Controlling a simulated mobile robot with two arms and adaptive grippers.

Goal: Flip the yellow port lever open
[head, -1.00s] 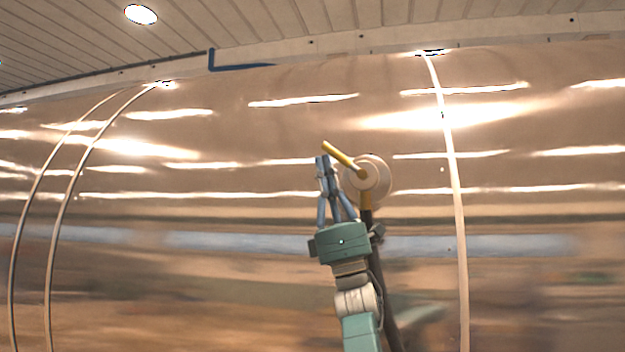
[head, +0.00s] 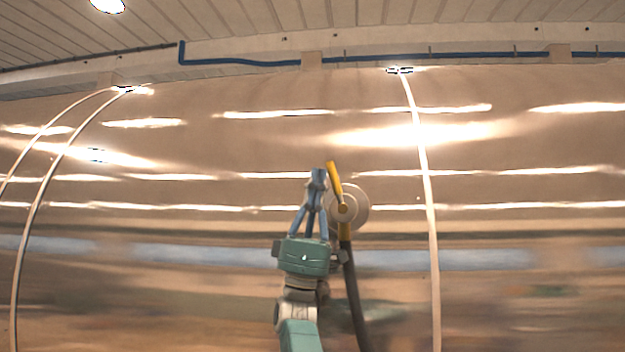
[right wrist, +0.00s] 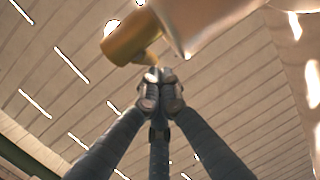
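The yellow port lever (head: 335,180) sticks up from the hub of a round port (head: 356,204) on the shiny chamber wall. It stands nearly upright, leaning slightly left. My right gripper (head: 318,174) is just left of the lever, its fingertips together and level with the lever's upper part. In the right wrist view the fingers (right wrist: 160,92) also meet at their tips, with nothing seen between them. The yellow lever (right wrist: 128,40) shows there just beyond and above the tips. I cannot tell whether they touch it. My left gripper is not in view.
The curved, reflective chamber wall (head: 500,150) fills most of the head view. A raised pale band (head: 424,180) runs down it right of the port. A dark hose (head: 354,300) hangs below the port, close to my right arm. Space left of the gripper is clear.

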